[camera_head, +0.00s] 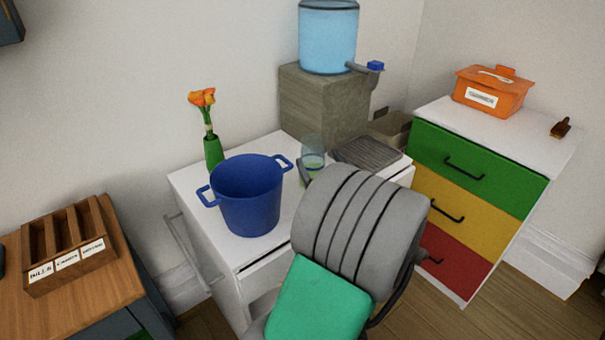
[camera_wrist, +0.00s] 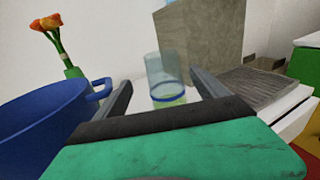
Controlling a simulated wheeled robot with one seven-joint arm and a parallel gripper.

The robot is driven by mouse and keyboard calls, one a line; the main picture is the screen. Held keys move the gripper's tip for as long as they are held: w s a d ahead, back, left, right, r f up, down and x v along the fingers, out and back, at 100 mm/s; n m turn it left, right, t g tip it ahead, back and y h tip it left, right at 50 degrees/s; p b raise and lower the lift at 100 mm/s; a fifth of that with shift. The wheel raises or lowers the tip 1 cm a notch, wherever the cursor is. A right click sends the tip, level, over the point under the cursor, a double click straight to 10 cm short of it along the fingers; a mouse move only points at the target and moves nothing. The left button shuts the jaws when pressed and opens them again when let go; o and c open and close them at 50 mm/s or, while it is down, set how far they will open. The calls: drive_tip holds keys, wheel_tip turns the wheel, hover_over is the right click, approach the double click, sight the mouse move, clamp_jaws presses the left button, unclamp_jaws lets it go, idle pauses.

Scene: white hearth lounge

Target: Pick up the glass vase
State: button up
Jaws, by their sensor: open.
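The glass vase (camera_head: 313,146) is a clear upright cylinder with a blue band and green in its lower part. It stands on the white cabinet top, right of the blue pot. It also shows in the wrist view (camera_wrist: 166,76), between and beyond the two fingers. My gripper (camera_wrist: 162,82) is open, with a dark finger on each side of the vase in that picture. I cannot tell whether the fingertips reach around it. My arm hides the vase's base in the head view, and nothing is held.
A blue two-handled pot (camera_head: 248,195) is close on the left. A green vase with orange flowers (camera_head: 213,152) stands behind it. A stone block (camera_head: 322,108) bearing a blue water tank (camera_head: 328,38) is behind the glass. A ridged grey tray (camera_head: 368,152) lies to the right.

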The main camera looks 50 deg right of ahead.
sight(316, 150)
drive_tip(key=x, duration=0.5)
drive_tip(key=r+x, duration=0.1)
drive_tip(key=x, duration=0.1)
drive_tip(key=shift+w+d, duration=0.1)
drive_tip(key=shift+d, duration=0.35)
drive_tip(key=shift+f, duration=0.1)
clamp_jaws()
idle(0.4)
